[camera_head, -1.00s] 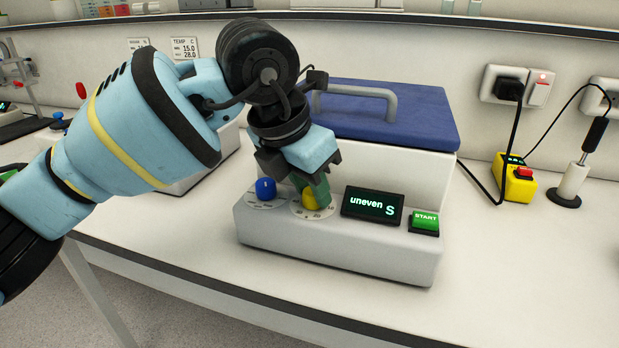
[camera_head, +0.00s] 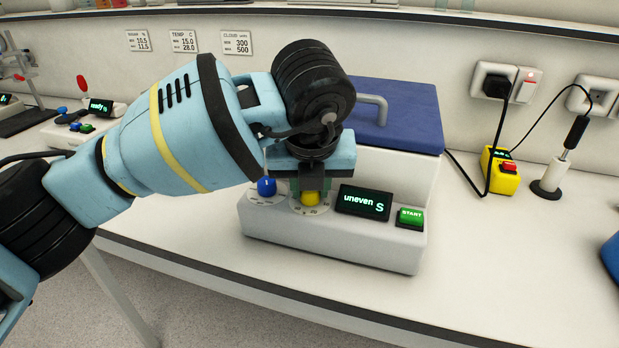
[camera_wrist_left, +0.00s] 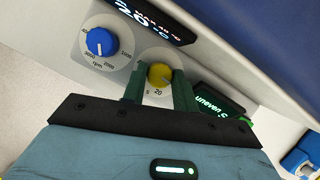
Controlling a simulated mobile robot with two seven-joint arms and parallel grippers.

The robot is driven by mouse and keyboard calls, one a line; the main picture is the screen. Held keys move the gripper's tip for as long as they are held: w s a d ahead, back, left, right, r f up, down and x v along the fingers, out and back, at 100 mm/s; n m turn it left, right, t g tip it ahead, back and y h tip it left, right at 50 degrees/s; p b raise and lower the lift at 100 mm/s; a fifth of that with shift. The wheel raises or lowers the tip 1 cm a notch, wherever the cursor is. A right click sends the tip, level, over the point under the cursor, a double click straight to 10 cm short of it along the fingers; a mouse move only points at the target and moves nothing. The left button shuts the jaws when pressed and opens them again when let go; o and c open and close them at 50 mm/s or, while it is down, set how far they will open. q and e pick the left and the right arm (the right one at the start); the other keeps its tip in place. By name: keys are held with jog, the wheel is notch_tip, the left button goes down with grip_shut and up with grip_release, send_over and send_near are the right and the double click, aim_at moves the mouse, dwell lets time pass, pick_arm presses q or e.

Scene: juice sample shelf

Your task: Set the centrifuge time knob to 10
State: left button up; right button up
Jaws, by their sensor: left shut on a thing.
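The centrifuge (camera_head: 330,240) is a light grey box with a blue lid (camera_head: 405,115) on the bench. Its yellow time knob (camera_head: 310,199) has a white dial with numbers around it. My left gripper (camera_head: 311,188) comes down from above with its green fingers shut on the yellow knob. The blue rpm knob (camera_head: 266,187) is to the left. The display (camera_head: 363,202) reads "uneven S". My right gripper is not in view.
The green START button (camera_head: 411,216) is right of the display. Another device with a "ready" display (camera_head: 101,106) stands at the left back. A yellow box (camera_head: 501,170) and a soldering-iron-like tool on a stand (camera_head: 551,178) are at the right.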

pick_arm(q)
jog(key=shift+n, duration=0.5)
jog(key=o, duration=1)
jog(key=shift+c, duration=0.2)
jog(key=v, duration=0.8)
jog(key=shift+d, duration=0.2)
jog(key=shift+f, duration=0.1)
